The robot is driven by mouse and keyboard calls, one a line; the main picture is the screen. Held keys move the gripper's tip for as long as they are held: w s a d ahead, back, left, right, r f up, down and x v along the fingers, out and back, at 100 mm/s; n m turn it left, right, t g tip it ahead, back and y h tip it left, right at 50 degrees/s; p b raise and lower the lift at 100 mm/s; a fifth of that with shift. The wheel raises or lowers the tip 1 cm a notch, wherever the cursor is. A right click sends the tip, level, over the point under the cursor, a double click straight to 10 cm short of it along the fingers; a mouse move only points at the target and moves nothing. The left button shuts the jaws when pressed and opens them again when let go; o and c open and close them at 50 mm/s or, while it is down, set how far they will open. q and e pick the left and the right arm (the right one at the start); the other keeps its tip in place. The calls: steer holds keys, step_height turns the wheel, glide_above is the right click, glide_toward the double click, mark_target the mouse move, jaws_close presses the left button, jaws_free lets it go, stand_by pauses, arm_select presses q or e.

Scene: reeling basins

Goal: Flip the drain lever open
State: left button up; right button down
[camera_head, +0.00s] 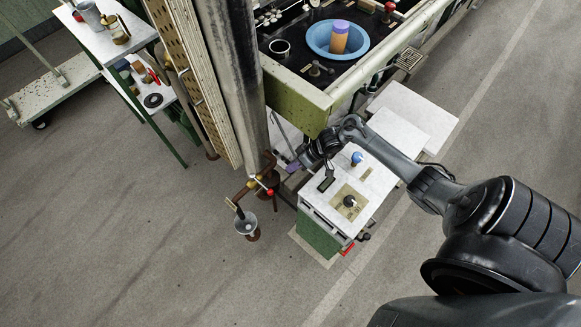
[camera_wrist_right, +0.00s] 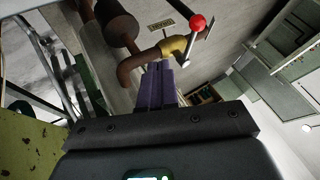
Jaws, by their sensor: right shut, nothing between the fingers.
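The drain lever (camera_wrist_right: 192,42) is a thin silver rod with a red ball knob (camera_wrist_right: 197,22) at its upper end. It joins a yellow valve (camera_wrist_right: 172,48) on a brown pipe (camera_wrist_right: 136,68) in the right wrist view. In the head view the valve (camera_head: 261,183) and the red knob (camera_head: 270,192) show small by the foot of the tall column. My right gripper (camera_head: 291,168) is just right of the valve there. Its purple fingers (camera_wrist_right: 157,84) are shut and empty, just below the pipe and valve in the wrist picture. I cannot tell whether they touch the pipe. My left gripper is out of view.
A grey funnel-like cup (camera_head: 246,226) hangs below the pipe. A white-topped green cabinet (camera_head: 385,183) with small fittings stands under my right arm. The green-edged basin bench (camera_head: 292,93) is above it. Open floor (camera_head: 140,240) lies to the left.

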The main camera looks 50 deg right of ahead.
mark_target(262, 184)
steer(key=w+a+f+b, duration=0.2)
steer(key=w+a+f, duration=0.1)
steer(key=a+f, duration=0.2)
steer(key=shift+w+a+f+b, duration=0.15)
steer(key=shift+w+a+b, duration=0.2)
steer(key=shift+a, duration=0.95)
